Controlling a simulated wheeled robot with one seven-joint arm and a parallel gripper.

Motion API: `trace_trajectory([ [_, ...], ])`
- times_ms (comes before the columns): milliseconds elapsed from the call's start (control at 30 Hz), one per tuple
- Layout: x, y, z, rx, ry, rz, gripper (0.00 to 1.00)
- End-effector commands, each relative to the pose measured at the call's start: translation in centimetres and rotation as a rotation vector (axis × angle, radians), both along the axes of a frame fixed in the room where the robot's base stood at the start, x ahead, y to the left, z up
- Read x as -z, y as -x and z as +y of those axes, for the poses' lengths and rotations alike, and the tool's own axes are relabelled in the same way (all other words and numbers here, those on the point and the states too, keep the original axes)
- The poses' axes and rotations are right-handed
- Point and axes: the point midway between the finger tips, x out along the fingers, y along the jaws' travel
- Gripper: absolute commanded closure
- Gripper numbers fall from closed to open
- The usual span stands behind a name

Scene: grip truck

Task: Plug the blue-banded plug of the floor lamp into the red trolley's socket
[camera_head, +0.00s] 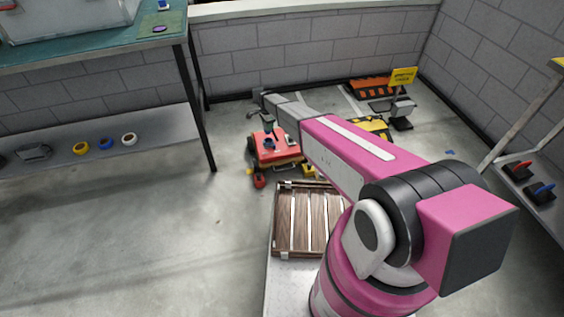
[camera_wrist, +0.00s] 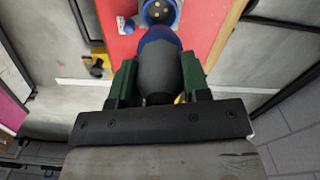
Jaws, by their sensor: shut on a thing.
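My gripper (camera_wrist: 157,78) has green fingers closed on the sides of the dark grey plug (camera_wrist: 158,72) with a blue band around its front end. A blue socket (camera_wrist: 160,11) with a round face and small contacts shows at the top of the wrist view, on the red trolley (camera_wrist: 203,22). The plug's blue end points at the socket and overlaps its lower edge in the picture; I cannot tell if they touch. In the head view the red trolley (camera_head: 278,150) stands on the floor beyond the pallet. My arm hides much of the gripper there.
A slatted wooden pallet (camera_head: 300,222) lies in front of the trolley. A green-topped bench (camera_head: 90,50) stands left. An orange barrier (camera_head: 370,88) and a yellow sign (camera_head: 403,76) are by the back wall. A shelf (camera_head: 545,205) stands right.

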Motion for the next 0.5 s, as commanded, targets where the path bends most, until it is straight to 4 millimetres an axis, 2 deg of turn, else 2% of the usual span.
trace_trajectory([
  [500, 0.47, -0.02, 0.01, 0.0, 0.0, 0.0, 0.86],
])
